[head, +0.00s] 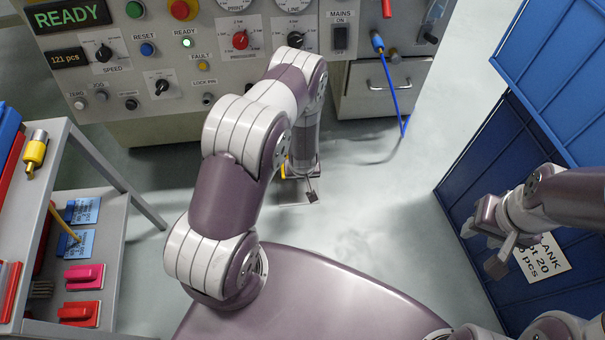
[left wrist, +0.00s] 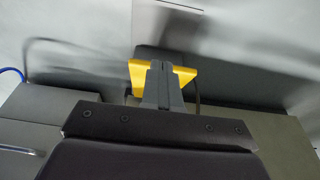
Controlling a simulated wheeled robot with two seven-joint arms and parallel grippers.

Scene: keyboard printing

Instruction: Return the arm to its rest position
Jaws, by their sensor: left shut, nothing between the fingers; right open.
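My left arm reaches forward across the middle of the head view and bends down in front of the machine. Its gripper (head: 311,193) is low near the floor and partly hidden by the arm. In the left wrist view the left fingers (left wrist: 161,84) are shut with nothing between them. A yellow piece (left wrist: 184,76) shows just behind the fingertips; I cannot tell whether they touch it. Only a sliver of yellow (head: 283,171) shows beside the arm in the head view. My right gripper (head: 492,243) is open and empty at the right, in front of the blue crate.
The machine panel (head: 215,50) stands ahead, its display reading READY and a green lamp lit. A blue cable (head: 390,85) hangs at its right. A grey shelf cart (head: 95,165) with tools stands at left, a blue crate (head: 465,160) at right. Floor between is clear.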

